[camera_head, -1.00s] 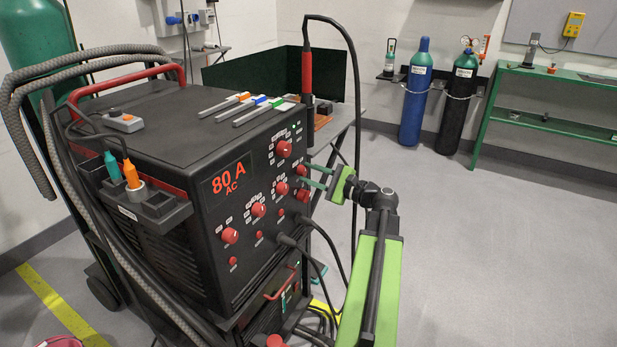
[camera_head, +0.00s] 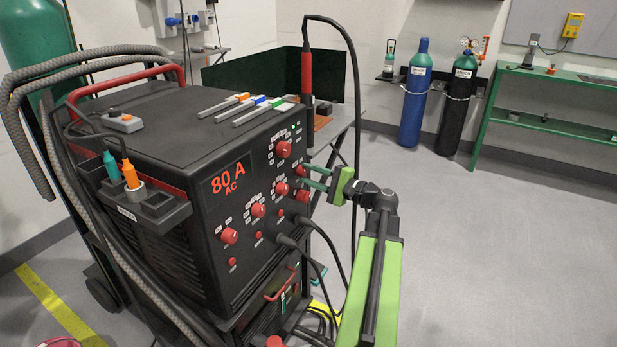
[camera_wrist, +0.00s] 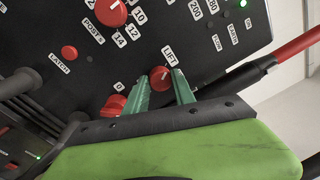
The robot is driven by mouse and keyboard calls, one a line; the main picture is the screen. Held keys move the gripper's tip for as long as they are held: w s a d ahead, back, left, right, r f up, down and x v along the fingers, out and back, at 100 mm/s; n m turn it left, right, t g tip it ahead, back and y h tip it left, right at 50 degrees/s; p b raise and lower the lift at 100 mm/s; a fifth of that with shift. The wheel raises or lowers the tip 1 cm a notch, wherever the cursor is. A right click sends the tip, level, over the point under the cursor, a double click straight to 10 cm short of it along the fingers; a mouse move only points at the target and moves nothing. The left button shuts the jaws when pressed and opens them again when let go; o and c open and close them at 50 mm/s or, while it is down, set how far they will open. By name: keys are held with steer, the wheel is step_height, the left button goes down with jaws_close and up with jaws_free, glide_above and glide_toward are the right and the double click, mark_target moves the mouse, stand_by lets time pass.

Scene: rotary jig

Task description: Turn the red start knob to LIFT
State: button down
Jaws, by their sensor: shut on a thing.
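The red start knob (camera_wrist: 160,78) sits on the black front panel of the welding machine, beside a white LIFT label (camera_wrist: 170,57). My gripper (camera_wrist: 164,80) has its two teal fingers on either side of this knob and is shut on it. A small light mark shows on the knob's face toward the LIFT side, but its exact heading is too small to be sure of. In the head view my gripper (camera_head: 307,178) reaches the panel's right part from the right, and its fingers partly cover the knobs there.
Other red knobs (camera_head: 284,149) crowd the panel around my gripper. A red-handled torch (camera_head: 306,72) hangs at the machine's right corner, its black cable passing close to my gripper. Cables plug in below. The floor to the right is clear.

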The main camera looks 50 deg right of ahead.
steer(key=shift+a, duration=0.15)
steer(key=c, duration=1)
jaws_free()
steer(key=shift+c, duration=0.2)
steer(key=r+v, duration=0.1)
steer(key=v, duration=1.6)
steer(key=shift+s+d+f+b, duration=0.2)
steer(key=shift+s+f+b, duration=0.05)
steer(key=shift+f+b, duration=0.2)
